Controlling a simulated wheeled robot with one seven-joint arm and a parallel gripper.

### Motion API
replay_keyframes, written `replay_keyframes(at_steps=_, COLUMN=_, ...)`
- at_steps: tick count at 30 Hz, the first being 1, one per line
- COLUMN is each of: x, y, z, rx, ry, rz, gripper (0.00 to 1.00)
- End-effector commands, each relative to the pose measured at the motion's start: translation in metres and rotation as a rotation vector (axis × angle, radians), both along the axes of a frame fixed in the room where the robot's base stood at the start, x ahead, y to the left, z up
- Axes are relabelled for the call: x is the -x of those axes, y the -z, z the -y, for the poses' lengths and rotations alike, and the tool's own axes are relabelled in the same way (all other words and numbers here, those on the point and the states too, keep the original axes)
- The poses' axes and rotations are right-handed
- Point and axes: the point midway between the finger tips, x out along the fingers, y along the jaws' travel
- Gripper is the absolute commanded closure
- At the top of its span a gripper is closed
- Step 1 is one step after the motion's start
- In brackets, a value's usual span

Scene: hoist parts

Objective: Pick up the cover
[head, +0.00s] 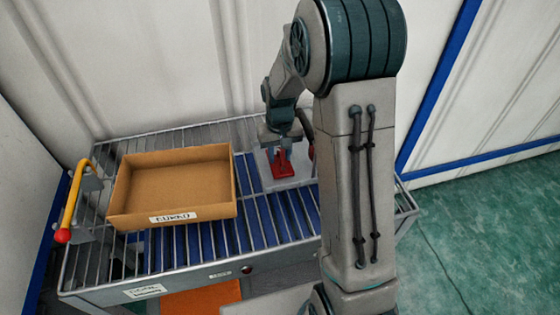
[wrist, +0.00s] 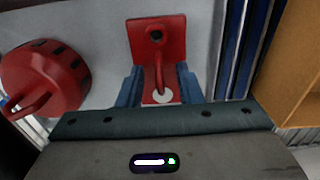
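Two red parts lie on a grey plate (head: 267,161). One is a red square base with a dark round hole and a raised bar (wrist: 145,38), also in the head view (head: 283,170). The other is a round red cap with dark slots and a handle (wrist: 47,72), mostly hidden behind my arm in the head view. No label shows which is the cover. My gripper (wrist: 162,88) is above the square-based part, fingers apart on either side of its raised bar. Gaps show between bar and fingers. A pale disc shows at the bar's near end.
An open cardboard box (head: 176,217) with a label stands left of the grey plate on a slatted metal table (head: 205,238). A yellow lever with a red knob (head: 74,205) rises at the table's left end. A wall stands close behind.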

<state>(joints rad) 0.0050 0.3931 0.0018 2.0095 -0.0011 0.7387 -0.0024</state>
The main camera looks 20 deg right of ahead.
Motion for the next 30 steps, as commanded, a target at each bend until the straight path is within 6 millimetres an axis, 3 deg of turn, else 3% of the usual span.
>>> replay_keyframes(at_steps=2, x=0.000, y=0.000, z=0.000, rx=0.000, ry=0.000, rz=0.000, gripper=0.68)
replay_keyframes(at_steps=6, x=0.000, y=0.000, z=0.000, rx=0.000, ry=0.000, rz=0.000, gripper=1.00)
replay_keyframes(at_steps=19, x=-0.001, y=-0.009, z=0.000, rx=0.000, ry=0.000, rz=0.003, gripper=1.00)
replay_keyframes(at_steps=30, x=-0.001, y=-0.079, z=0.000, rx=0.000, ry=0.000, rz=0.006, gripper=1.00)
